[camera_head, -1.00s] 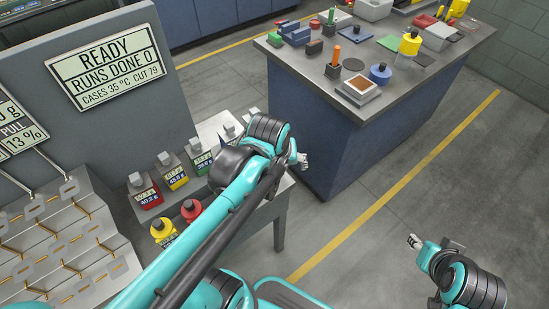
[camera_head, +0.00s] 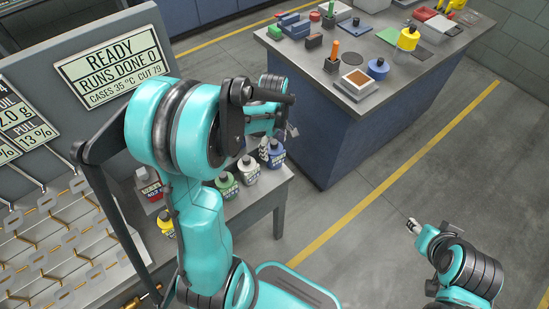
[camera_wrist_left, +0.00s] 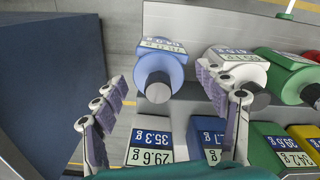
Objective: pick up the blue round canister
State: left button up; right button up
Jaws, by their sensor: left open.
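A blue round canister (camera_wrist_left: 160,72) with a dark cap and a pale label stands near the edge of the side table. It also shows in the head view (camera_head: 275,154), just below my left gripper (camera_head: 290,131), whose fingers are partly hidden by the arm. In the left wrist view my left gripper (camera_wrist_left: 161,77) is open, with one finger on each side of the canister; I cannot tell whether either touches it. My right gripper (camera_head: 412,226) is over the floor at right, too small to judge. Another blue round container (camera_head: 378,68) stands on the far bench.
A white canister (camera_wrist_left: 238,70) stands close to the right of the blue one, with a green canister (camera_wrist_left: 290,75) beyond it. Coloured, labelled blocks (camera_wrist_left: 150,145) lie in front. The sign panel (camera_head: 115,65) rises behind the table. The floor right of the table is clear.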

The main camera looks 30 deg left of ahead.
aim_at(274, 150)
pick_arm(q)
notch_tip(274, 150, down, 4)
jog(key=shift+w+r+b, duration=0.1)
jog(key=shift+r+b, duration=0.15)
jog(key=shift+b, duration=0.3)
jog(key=shift+r, duration=0.1)
grip_shut()
